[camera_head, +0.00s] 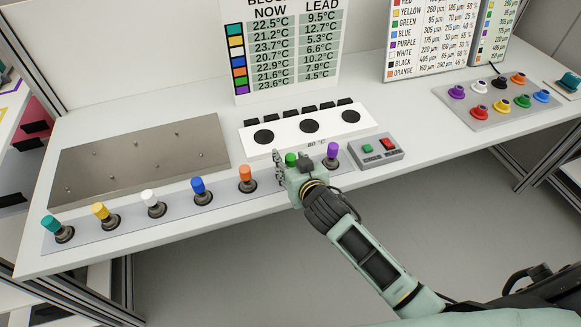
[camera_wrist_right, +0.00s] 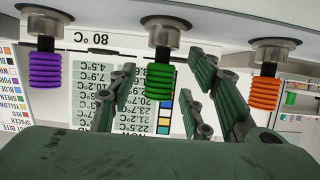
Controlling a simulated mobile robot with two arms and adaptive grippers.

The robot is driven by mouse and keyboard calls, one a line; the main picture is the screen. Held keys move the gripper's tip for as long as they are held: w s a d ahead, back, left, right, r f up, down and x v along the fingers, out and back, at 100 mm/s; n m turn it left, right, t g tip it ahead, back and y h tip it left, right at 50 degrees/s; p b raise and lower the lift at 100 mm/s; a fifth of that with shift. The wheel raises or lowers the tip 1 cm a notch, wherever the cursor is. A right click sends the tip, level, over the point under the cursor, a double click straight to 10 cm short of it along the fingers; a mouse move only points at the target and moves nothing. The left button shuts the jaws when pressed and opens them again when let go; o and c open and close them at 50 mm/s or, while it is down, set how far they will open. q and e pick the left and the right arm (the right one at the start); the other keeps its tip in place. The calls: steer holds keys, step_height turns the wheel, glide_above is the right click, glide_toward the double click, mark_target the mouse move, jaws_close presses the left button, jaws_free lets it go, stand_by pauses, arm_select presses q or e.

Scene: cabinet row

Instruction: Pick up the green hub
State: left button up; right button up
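The green hub (camera_head: 291,159) stands upright in its holder in the front row, between the orange hub (camera_head: 246,173) and the purple hub (camera_head: 332,150). My right gripper (camera_head: 282,165) is at it and partly hides it in the head view. The right wrist view, which is upside down, shows the green hub (camera_wrist_right: 160,80) between the spread fingers of my right gripper (camera_wrist_right: 165,92). The fingers are open, with gaps on both sides of the hub. My left gripper is in neither view.
Teal (camera_head: 50,224), yellow (camera_head: 99,210), white (camera_head: 149,197) and blue (camera_head: 198,185) hubs stand further left in the row. Behind are a metal plate (camera_head: 140,165), a white heater panel (camera_head: 280,128) and a button box (camera_head: 377,151). A tray of colored pieces (camera_head: 505,112) is at right.

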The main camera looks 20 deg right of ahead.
jaws_close()
stand_by(0.5)
